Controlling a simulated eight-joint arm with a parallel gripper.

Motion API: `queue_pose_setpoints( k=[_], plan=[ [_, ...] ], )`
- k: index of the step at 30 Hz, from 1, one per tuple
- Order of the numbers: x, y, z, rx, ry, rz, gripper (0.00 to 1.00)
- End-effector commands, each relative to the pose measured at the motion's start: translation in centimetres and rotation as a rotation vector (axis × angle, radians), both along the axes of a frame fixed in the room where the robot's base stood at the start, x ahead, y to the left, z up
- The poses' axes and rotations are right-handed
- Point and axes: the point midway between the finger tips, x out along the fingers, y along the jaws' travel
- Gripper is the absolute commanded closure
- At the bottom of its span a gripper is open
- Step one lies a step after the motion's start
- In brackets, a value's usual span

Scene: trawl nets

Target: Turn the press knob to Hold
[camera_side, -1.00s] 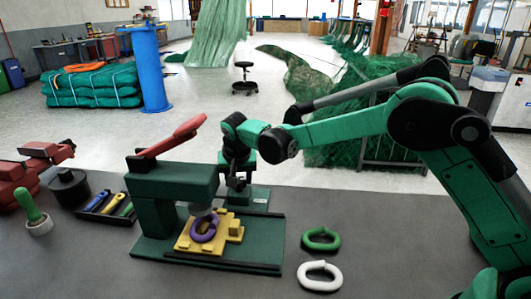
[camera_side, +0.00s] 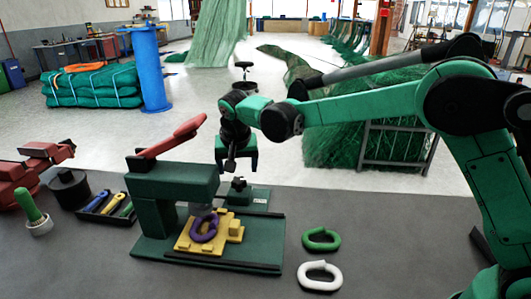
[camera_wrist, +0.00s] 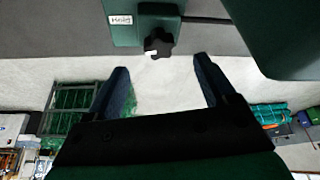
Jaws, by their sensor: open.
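The press (camera_side: 172,183) is dark green with a raised red lever (camera_side: 175,137). Its black lobed knob (camera_side: 238,185) stands on a green block at the right end of the press base; it also shows in the wrist view (camera_wrist: 158,42). A white label (camera_wrist: 120,20) reading "Hold" is beside the knob; a pale patch shows at the knob's lower edge. I cannot tell which setting the knob points to. My gripper (camera_side: 231,168) is above and apart from the knob. In the wrist view its two fingers (camera_wrist: 160,72) are spread and empty, with the knob just beyond their tips.
A purple link (camera_side: 204,229) lies on a yellow fixture (camera_side: 236,229) under the press. A green link (camera_side: 321,239) and a white link (camera_side: 320,276) lie to the right. A tool tray (camera_side: 104,207), black pot (camera_side: 70,188) and cactus (camera_side: 35,213) stand left.

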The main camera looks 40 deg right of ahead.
Motion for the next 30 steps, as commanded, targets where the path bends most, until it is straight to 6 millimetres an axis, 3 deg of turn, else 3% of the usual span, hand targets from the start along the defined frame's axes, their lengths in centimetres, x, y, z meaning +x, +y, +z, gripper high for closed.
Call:
queue_pose_setpoints(
  k=[11, 16, 23, 30],
  plan=[
    [-0.3, 0.1, 0.7, 0.000, 0.000, 0.000, 0.22],
    [-0.3, -0.3, 0.5, 0.004, 0.030, 0.095, 0.22],
    [-0.3, -1.6, 0.1, 0.027, 0.097, 0.549, 0.22],
    [-0.2, -2.7, 0.4, 0.021, 0.043, 1.018, 0.22]
  ],
)
